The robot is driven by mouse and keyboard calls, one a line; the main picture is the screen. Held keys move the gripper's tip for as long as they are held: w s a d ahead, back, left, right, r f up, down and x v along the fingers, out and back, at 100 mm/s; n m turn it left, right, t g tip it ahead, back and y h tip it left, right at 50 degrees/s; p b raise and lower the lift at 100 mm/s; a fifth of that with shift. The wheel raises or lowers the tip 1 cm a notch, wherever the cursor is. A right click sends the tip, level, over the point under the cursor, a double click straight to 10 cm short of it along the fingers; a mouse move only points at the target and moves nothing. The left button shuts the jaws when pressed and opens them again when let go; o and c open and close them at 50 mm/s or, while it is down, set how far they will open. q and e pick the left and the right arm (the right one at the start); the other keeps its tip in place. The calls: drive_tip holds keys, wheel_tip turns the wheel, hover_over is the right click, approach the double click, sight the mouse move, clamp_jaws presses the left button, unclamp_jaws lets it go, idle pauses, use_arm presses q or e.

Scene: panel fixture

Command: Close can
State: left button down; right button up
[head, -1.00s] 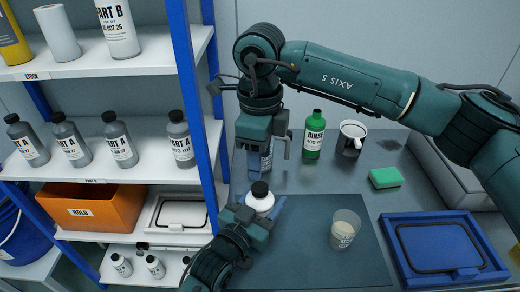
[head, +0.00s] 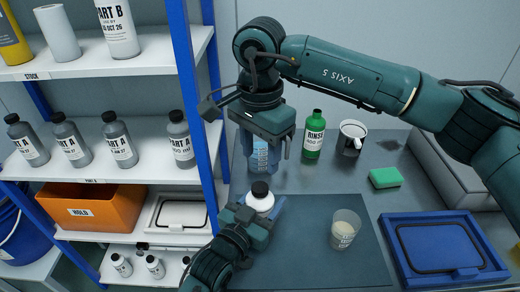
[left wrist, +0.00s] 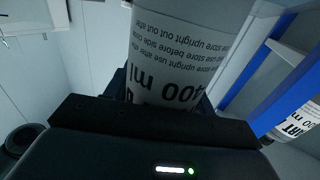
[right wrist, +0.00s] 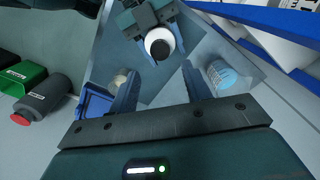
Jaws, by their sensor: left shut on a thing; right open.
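A white bottle (head: 264,204) with a black cap (head: 260,189) on top stands upright above the dark mat. My left gripper (head: 260,207) is shut on its body; the label fills much of the left wrist view (left wrist: 170,70). In the right wrist view the cap (right wrist: 160,43) shows from above; how tightly it sits cannot be told. My right gripper (right wrist: 158,75) is open and empty, pointing down. In the head view it is above and behind the bottle, apart from the cap.
A beaker (head: 344,230) stands on the mat (head: 300,265). A blue-labelled container (head: 262,156) is behind the right gripper. A green rinse bottle (head: 314,135), mug (head: 351,139) and green sponge (head: 385,178) stand behind. A blue tray (head: 410,275) is right; a shelf post (head: 191,100) is close left.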

sight(260, 187)
drive_tip(key=shift+f, duration=4)
drive_tip(key=shift+c, duration=0.3)
drive_tip(key=c, duration=0.9)
drive_tip(key=m, duration=0.6)
drive_tip(key=shift+c, duration=0.3)
drive_tip(key=m, duration=0.5)
drive_tip(key=o, duration=1.1)
drive_tip(key=shift+r, duration=2.25)
